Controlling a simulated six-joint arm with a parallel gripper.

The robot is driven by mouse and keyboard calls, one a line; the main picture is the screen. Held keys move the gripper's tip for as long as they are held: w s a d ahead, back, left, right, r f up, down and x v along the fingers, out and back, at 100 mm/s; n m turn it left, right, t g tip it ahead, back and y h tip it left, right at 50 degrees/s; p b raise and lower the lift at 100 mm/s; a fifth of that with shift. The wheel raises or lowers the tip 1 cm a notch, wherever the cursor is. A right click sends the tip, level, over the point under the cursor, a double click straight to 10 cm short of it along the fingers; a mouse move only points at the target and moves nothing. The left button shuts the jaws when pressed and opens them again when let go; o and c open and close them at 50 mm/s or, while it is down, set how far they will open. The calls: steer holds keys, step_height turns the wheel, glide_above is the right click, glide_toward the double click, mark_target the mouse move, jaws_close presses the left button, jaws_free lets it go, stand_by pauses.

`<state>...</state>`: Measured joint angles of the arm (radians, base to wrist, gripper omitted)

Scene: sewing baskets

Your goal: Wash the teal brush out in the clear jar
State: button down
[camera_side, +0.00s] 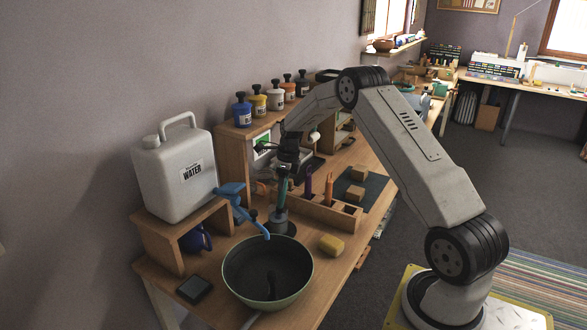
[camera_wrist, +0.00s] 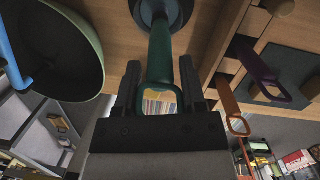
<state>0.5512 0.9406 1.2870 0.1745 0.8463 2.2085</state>
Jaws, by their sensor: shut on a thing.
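The teal brush (camera_side: 282,192) stands roughly upright below my gripper (camera_side: 288,162). In the wrist view its teal handle (camera_wrist: 160,48), with a looped end, runs between my two fingers (camera_wrist: 160,88), which are shut on it. Its lower end meets a grey round piece (camera_side: 278,224), also seen in the wrist view (camera_wrist: 182,14). I cannot tell whether this is the clear jar or a part of the brush. No other clear jar can be made out.
A green-rimmed dark pan (camera_side: 231,281) stands in front, under a blue spout (camera_side: 252,222). A wooden rack (camera_side: 345,222) at right holds a purple brush (camera_side: 308,184) and an orange one (camera_side: 329,186). A yellow sponge (camera_side: 331,244) and white water canister (camera_side: 170,175) stand nearby.

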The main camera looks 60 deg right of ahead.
mark_target(285, 190)
steer(key=shift+w+a+f, duration=0.1)
steer(key=shift+w+f, duration=0.05)
steer(key=shift+f, duration=0.75)
steer(key=shift+w+a+f, duration=0.1)
steer(key=shift+f, duration=0.85)
steer(key=shift+d, duration=0.2)
steer(key=shift+s+d, duration=0.25)
steer(key=shift+d, duration=0.15)
steer(key=shift+a, duration=0.1)
steer(key=shift+w+a, duration=0.25)
steer(key=shift+a, duration=0.25)
steer(key=shift+w+a, duration=0.25)
steer(key=shift+a, duration=0.25)
steer(key=shift+s+d, duration=0.25)
steer(key=shift+d, duration=0.3)
steer(key=shift+s+d, duration=0.25)
steer(key=shift+d, duration=0.3)
steer(key=shift+a, duration=0.1)
